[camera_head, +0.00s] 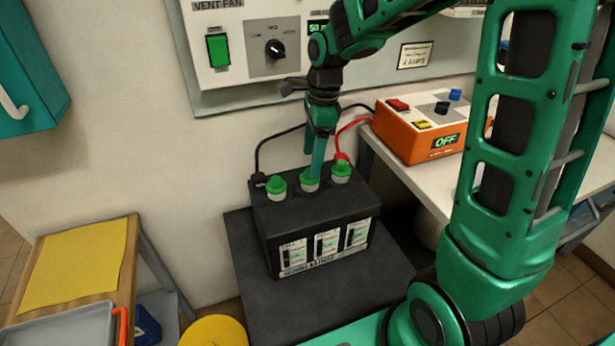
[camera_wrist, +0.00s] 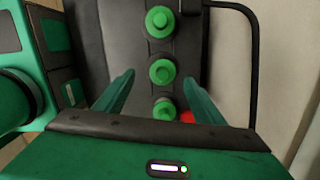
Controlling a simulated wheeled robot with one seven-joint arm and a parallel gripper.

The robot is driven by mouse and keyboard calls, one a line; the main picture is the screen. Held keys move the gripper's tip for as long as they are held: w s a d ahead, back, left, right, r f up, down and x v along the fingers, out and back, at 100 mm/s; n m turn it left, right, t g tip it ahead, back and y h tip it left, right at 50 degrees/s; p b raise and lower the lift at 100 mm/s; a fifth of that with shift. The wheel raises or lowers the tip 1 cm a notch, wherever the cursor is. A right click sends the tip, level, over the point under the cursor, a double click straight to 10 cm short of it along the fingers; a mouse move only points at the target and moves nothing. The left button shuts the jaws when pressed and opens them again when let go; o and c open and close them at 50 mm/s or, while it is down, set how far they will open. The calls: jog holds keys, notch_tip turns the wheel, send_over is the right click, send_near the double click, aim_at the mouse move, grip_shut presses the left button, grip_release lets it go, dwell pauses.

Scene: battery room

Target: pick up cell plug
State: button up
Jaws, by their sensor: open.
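A black battery (camera_head: 315,215) stands on a dark platform, with three green cell plugs in a row on its top. In the head view they are the left plug (camera_head: 276,184), the middle plug (camera_head: 310,178) and the right plug (camera_head: 341,169). My gripper (camera_head: 318,172) points down over the battery top at the middle plug, partly hiding it. In the wrist view the plugs show as the top one (camera_wrist: 159,21), the middle one (camera_wrist: 162,72) and the bottom one (camera_wrist: 164,110). My open fingers (camera_wrist: 160,85) stand on either side of the row, with nothing gripped between them.
A black cable and a red cable (camera_head: 345,135) run from the battery to an orange charger (camera_head: 420,130) reading OFF on the white table. A wooden stand with a yellow cloth (camera_head: 72,265) and a grey tray (camera_head: 65,328) is at left. A wall panel (camera_head: 245,50) is behind.

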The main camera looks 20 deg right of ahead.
aim_at(305, 179)
jog(key=shift+w+a+f, duration=0.1)
jog(key=shift+w+f, duration=0.1)
jog(key=shift+f, duration=1.2)
jog(key=shift+w+a+f, duration=0.1)
jog(key=shift+w+f, duration=0.1)
jog(key=shift+f, duration=1.2)
jog(key=c, duration=1.1)
